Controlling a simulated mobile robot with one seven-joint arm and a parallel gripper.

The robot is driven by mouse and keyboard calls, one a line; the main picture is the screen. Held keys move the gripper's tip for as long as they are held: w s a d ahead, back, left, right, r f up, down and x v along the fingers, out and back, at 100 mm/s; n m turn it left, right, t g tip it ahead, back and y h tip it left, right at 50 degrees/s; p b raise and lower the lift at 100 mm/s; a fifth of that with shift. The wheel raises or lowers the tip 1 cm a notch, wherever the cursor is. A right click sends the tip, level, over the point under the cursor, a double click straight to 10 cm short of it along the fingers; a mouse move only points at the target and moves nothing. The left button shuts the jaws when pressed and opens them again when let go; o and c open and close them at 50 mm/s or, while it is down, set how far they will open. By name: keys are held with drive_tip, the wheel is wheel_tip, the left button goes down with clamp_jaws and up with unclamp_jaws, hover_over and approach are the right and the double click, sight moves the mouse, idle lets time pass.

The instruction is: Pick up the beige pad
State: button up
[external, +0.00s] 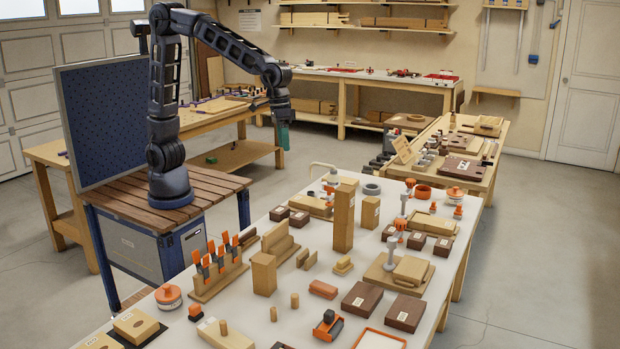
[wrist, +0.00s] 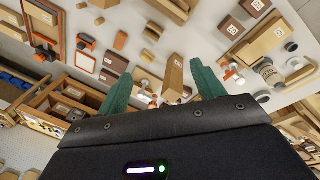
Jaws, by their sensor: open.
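Several beige pieces lie on the white table, and I cannot tell for certain which is the pad. One beige, rounded flat piece (external: 411,270) rests on a wooden board at the table's right side, beside a grey and white clamp. My gripper (external: 283,137) hangs pointing down, high above the far left part of the table. In the wrist view my gripper (wrist: 163,85) has its two green fingers apart with nothing held. A tall wooden block (wrist: 173,76) shows between them, well beyond the fingertips. I cannot pick out the rounded piece in the wrist view.
The white table (external: 322,273) is crowded. A tall wooden block (external: 343,218) stands mid-table, a shorter block (external: 264,274) nearer the front. A rack of orange-handled tools (external: 220,268) is at left. A pegboard panel (external: 105,115) stands behind my base. Free air surrounds my gripper.

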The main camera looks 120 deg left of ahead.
drive_tip(key=w+f+n, duration=0.2)
drive_tip(key=w+f, duration=0.5)
drive_tip(key=f, duration=0.2)
drive_tip(key=w+f+n+g, duration=0.1)
drive_tip(key=w+f+n, duration=0.1)
drive_tip(key=w+f, duration=0.6)
drive_tip(key=w+f+n+g, duration=0.1)
drive_tip(key=w+f+n, duration=0.2)
drive_tip(key=w+f, duration=0.4)
drive_tip(key=shift+w+a+f, duration=0.1)
drive_tip(key=shift+w+f, duration=0.05)
drive_tip(key=shift+f, duration=0.6)
drive_tip(key=shift+w+f, duration=0.1)
drive_tip(key=shift+f, duration=0.6)
hover_over(344, 259)
drive_tip(key=f, duration=0.4)
drive_tip(key=shift+s+a+f, duration=0.3)
drive_tip(key=shift+s+f, duration=0.05)
drive_tip(key=shift+w+d+f, duration=0.1)
drive_tip(key=shift+w+f, duration=0.05)
drive_tip(key=shift+f, duration=1.3)
drive_tip(key=shift+w+d+f, duration=0.1)
drive_tip(key=shift+f, duration=1.35)
drive_tip(key=c, duration=1.1)
